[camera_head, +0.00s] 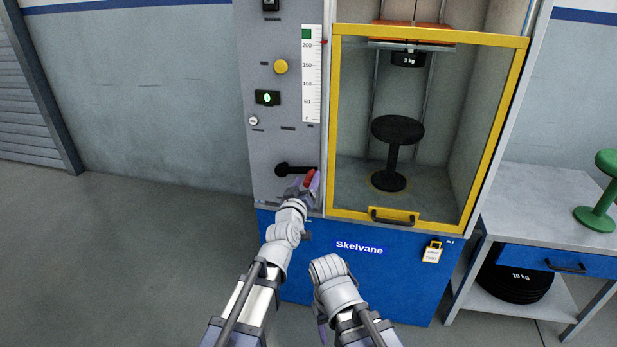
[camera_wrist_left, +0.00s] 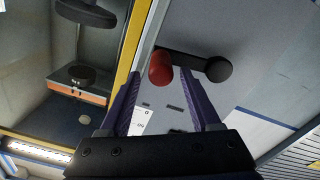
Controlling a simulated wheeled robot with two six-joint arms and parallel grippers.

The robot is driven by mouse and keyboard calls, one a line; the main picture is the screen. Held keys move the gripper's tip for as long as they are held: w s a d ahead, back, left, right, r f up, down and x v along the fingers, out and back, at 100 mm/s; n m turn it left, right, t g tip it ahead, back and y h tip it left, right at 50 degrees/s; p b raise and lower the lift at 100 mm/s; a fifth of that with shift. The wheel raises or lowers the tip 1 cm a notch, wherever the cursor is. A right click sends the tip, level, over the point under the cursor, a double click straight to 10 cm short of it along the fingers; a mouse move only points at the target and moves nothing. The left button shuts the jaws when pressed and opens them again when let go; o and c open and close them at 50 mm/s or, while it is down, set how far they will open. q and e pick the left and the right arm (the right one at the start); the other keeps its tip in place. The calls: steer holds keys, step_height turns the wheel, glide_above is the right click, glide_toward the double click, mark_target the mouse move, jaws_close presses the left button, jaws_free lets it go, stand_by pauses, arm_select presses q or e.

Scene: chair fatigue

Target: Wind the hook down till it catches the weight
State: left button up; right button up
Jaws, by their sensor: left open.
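The crank on the grey panel has a black hub and arm (camera_head: 283,169) and a red handle (camera_head: 310,179); the handle also shows in the left wrist view (camera_wrist_left: 161,68). My left gripper (camera_wrist_left: 161,76) is open, with its purple fingers on either side of the red handle; I cannot tell whether they touch it. A black 1 kg weight (camera_head: 408,60) is at the top of the yellow-framed cabinet, just under an orange-edged plate (camera_head: 411,43). No hook can be made out. My right arm is low in the middle; its gripper (camera_head: 322,332) is mostly hidden.
A black stool (camera_head: 397,130) stands inside the cabinet behind its yellow-framed door (camera_head: 333,130), which looks closed. The panel has a scale (camera_head: 312,75), a yellow button (camera_head: 281,67) and a display reading 0 (camera_head: 267,98). A side table (camera_head: 530,190) stands at right; floor at left is clear.

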arm_select(q)
steer(key=v, duration=0.5)
steer(key=shift+w, duration=0.1)
steer(key=s+a+f+m+g, duration=0.1)
steer(key=s+a+f+g, duration=0.15)
steer(key=f, duration=0.25)
steer(key=s+a+f+m+g+y, duration=0.1)
steer(key=s+f+g, duration=0.15)
steer(key=f, duration=0.25)
steer(key=s+a+f+m+g, duration=0.1)
steer(key=s+a+f+g, duration=0.1)
steer(key=f+g, duration=0.25)
steer(key=s+a+f+g+y, duration=0.2)
steer(key=s+a+f+g, duration=0.25)
steer(key=s, duration=0.25)
steer(key=s+a+f+g+y, duration=0.1)
steer(key=s+a+f+g, duration=0.2)
steer(key=s+a, duration=0.3)
steer(key=s+d+m+y, duration=0.1)
steer(key=s+d+m, duration=0.1)
steer(key=s+d, duration=0.3)
steer(key=s+d+m, duration=0.2)
steer(key=d, duration=0.5)
step_height(320, 180, up, 30)
steer(key=p, duration=2.9)
steer(key=shift+g+p, duration=0.35)
steer(key=shift+g, duration=0.05)
